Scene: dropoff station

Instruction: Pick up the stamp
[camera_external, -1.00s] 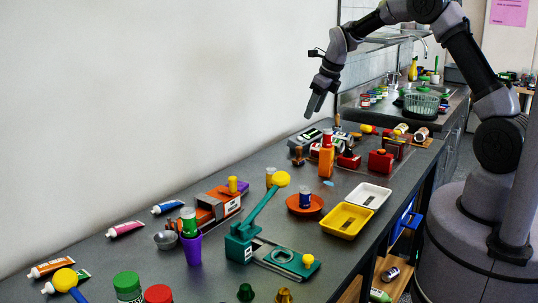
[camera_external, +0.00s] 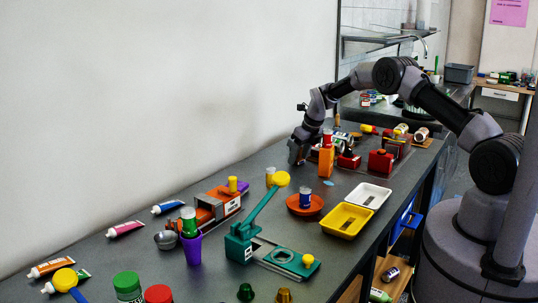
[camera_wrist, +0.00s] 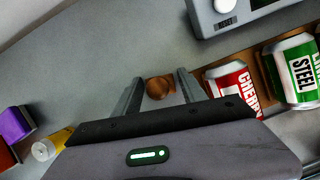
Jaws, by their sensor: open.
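The stamp (camera_wrist: 158,88) shows in the wrist view as a round brown wooden knob with a brown part beside it.
A grey device (camera_wrist: 240,14) lies beyond.

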